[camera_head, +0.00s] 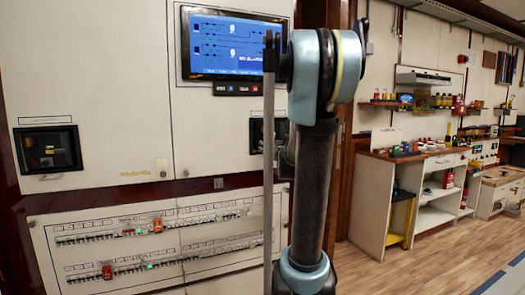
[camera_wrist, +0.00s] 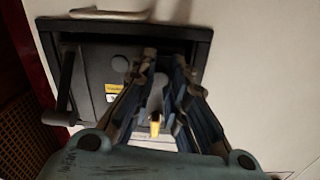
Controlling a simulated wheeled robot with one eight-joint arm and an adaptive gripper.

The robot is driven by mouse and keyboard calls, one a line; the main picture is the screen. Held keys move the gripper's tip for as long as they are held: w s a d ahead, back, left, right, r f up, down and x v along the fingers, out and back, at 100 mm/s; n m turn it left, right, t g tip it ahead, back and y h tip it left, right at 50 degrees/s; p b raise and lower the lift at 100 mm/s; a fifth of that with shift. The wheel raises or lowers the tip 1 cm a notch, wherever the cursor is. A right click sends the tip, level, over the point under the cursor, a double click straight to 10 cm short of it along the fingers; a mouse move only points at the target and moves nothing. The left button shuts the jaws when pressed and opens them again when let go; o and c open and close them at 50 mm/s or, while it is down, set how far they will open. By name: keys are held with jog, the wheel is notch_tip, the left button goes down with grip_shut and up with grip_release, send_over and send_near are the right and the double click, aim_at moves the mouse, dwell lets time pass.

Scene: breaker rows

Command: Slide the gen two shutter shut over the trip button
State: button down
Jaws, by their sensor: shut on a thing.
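In the wrist view, my gripper (camera_wrist: 162,68) reaches into a black-framed recess (camera_wrist: 205,45). Its fingers are closed on a small part there, which they mostly hide; it may be the shutter's grip. A dark grey plate (camera_wrist: 95,68) with a round disc and a yellow label (camera_wrist: 114,89) fills the left of the recess. A small brass-coloured piece (camera_wrist: 155,124) shows between the fingers. I cannot make out the trip button. In the head view, my arm hides my gripper and most of the right black-framed unit (camera_head: 256,135).
A black lever handle (camera_wrist: 66,82) stands out at the recess's left in the wrist view. Another framed unit (camera_head: 48,148) is at far left in the head view. A blue screen (camera_head: 225,45) is above, and breaker rows (camera_head: 150,240) are below. Open floor (camera_head: 420,265) lies at right.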

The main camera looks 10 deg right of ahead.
jog(key=shift+a, duration=0.1)
jog(key=c, duration=1.5)
grip_release()
jog(key=shift+a, duration=0.1)
jog(key=shift+c, duration=0.2)
jog(key=shift+s, duration=0.1)
jog(key=v, duration=1.1)
jog(key=shift+s, duration=0.35)
